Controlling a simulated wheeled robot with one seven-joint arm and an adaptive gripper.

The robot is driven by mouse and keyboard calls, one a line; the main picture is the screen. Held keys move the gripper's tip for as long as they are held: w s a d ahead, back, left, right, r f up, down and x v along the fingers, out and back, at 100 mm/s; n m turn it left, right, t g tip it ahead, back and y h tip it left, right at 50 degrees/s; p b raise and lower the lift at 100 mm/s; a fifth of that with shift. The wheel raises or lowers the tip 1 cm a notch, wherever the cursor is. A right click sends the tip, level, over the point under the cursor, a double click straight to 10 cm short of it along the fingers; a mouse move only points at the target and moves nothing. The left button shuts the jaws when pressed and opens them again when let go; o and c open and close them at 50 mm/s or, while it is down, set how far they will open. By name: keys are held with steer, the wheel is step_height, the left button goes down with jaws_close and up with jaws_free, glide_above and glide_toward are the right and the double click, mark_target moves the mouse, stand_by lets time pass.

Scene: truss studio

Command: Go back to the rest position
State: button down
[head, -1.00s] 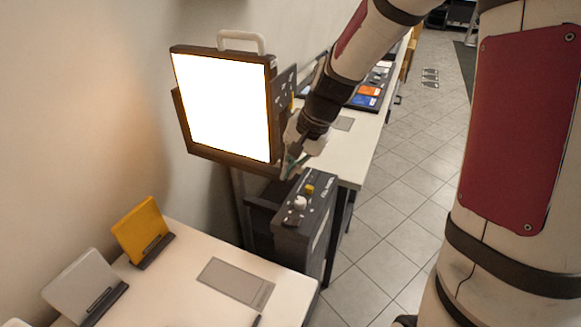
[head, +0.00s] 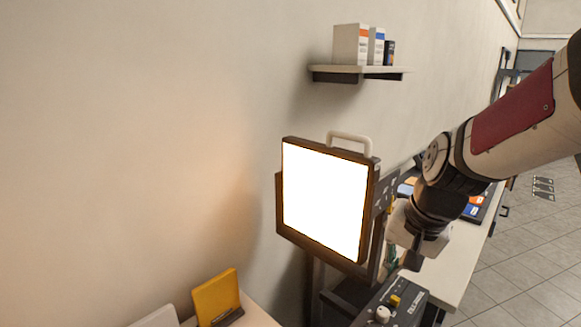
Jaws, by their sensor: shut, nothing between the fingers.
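My gripper (head: 411,260) is at the end of my arm, which comes in from the right edge of the head view. It is shut and holds nothing. It points down, just right of a bright lit panel (head: 322,203) with a dark frame and a pale top handle. Below it is a dark control box (head: 407,306) with a white knob and a yellow button. The fingertips are small and partly hidden in this view, and a gap to the box shows below them.
A wall shelf (head: 358,71) with several boxes is above the panel. A white table (head: 452,268) runs behind my gripper, with colored items on it. A yellow tablet-like panel (head: 216,297) stands at bottom left. Tiled floor (head: 520,255) is clear at right.

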steer(key=s+r+n+t, duration=0.1)
steer(key=s+r+n, duration=0.2)
steer(key=s, duration=0.5)
steer(key=s+r+n+t+h, duration=0.1)
steer(key=s+r+n, duration=0.1)
steer(key=s+r, duration=0.3)
steer(key=s, duration=0.3)
steer(key=shift+s+d+r+n, duration=0.2)
steer(key=shift+s+r+n, duration=0.05)
steer(key=shift+r+n, duration=0.15)
